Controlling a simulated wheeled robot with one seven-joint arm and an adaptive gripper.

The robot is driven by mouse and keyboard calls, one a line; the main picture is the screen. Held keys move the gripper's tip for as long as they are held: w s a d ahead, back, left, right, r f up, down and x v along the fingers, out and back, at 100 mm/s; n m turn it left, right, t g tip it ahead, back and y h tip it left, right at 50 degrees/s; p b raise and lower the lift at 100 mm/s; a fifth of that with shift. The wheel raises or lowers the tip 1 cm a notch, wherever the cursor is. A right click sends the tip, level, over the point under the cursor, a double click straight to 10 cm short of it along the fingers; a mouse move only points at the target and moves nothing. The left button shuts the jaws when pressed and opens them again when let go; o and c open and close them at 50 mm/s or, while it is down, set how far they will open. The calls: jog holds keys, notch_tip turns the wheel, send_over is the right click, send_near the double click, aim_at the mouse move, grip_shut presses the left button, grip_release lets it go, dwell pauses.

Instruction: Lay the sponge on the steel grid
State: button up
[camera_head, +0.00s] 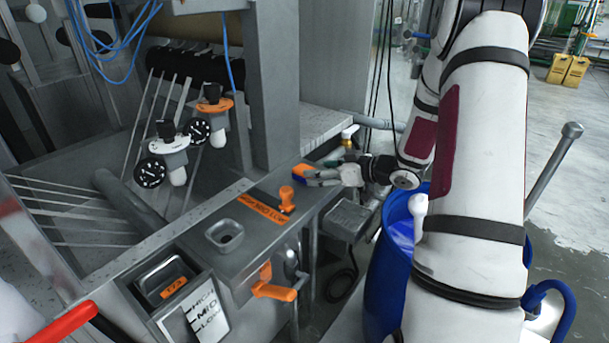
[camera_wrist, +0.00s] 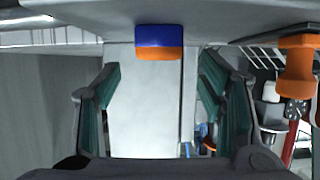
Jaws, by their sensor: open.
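The sponge (camera_head: 299,173), blue with an orange layer, sits at the right edge of the grey machine ledge. In the wrist view the sponge (camera_wrist: 158,42) appears centred, just beyond the fingertips. My gripper (camera_head: 314,176) is open, its fingers pointing left towards the sponge. The wrist view shows the gripper (camera_wrist: 158,66) with its two teal-padded fingers spread wide and nothing between them. Whether a finger touches the sponge I cannot tell. A small grey metal tray-like piece (camera_head: 348,218), possibly the steel grid, is below my gripper; its surface is too small to read clearly.
An orange-topped knob (camera_head: 286,197) stands on the ledge near the sponge, and an orange lever (camera_head: 273,291) sticks out of the front. A square metal cup (camera_head: 224,234) is set in the panel. A blue barrel (camera_head: 389,270) stands beside my arm.

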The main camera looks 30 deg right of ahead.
jog(key=shift+x, duration=2.95)
jog(key=shift+c, duration=0.5)
jog(key=c, duration=1)
jog(key=shift+r, duration=0.15)
